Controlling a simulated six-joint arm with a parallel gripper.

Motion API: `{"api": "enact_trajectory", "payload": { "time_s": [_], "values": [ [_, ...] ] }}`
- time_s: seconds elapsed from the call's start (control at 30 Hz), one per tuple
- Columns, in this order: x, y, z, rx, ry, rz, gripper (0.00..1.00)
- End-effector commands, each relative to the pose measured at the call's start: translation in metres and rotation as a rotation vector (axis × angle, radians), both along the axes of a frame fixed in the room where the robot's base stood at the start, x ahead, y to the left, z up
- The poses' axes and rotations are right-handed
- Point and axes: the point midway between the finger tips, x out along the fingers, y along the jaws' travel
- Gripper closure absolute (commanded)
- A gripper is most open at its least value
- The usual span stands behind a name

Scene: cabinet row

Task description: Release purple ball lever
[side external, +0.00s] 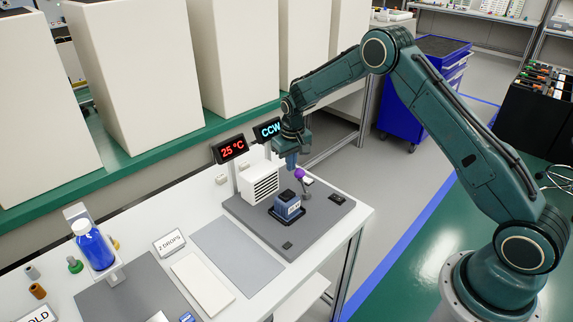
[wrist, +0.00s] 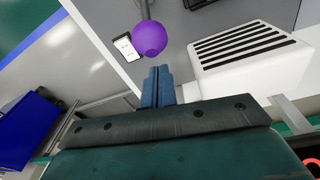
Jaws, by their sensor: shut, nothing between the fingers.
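The purple ball (side external: 300,174) tops a short lever (side external: 306,184) on the grey plate (side external: 328,219) at the right end of the bench. My gripper (side external: 291,165) is just above and left of the ball in the side external view. In the wrist view the purple ball (wrist: 150,38) is large, just beyond the tips of my gripper (wrist: 158,70). The fingers are together, with nothing between them. A narrow gap shows between the tips and the ball in the wrist view. The lever's base is cut off there.
A white vented box (side external: 259,186) stands close to the left of the lever; it also shows in the wrist view (wrist: 245,60). A blue device (side external: 288,208) stands in front. Displays read "25 °C" (side external: 231,149) and "CCW" (side external: 267,129). The plate's right front is mostly clear.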

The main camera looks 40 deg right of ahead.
Motion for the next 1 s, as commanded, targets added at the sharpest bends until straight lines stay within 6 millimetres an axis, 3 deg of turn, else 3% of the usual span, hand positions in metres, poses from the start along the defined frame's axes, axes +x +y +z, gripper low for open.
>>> {"api": "enact_trajectory", "payload": {
  "time_s": [0.3, 1.0],
  "values": [
    [-0.013, 0.003, 0.004, 0.000, -0.001, 0.000, 1.00],
    [-0.016, 0.003, 0.005, 0.000, -0.022, -0.001, 1.00]
  ]
}}
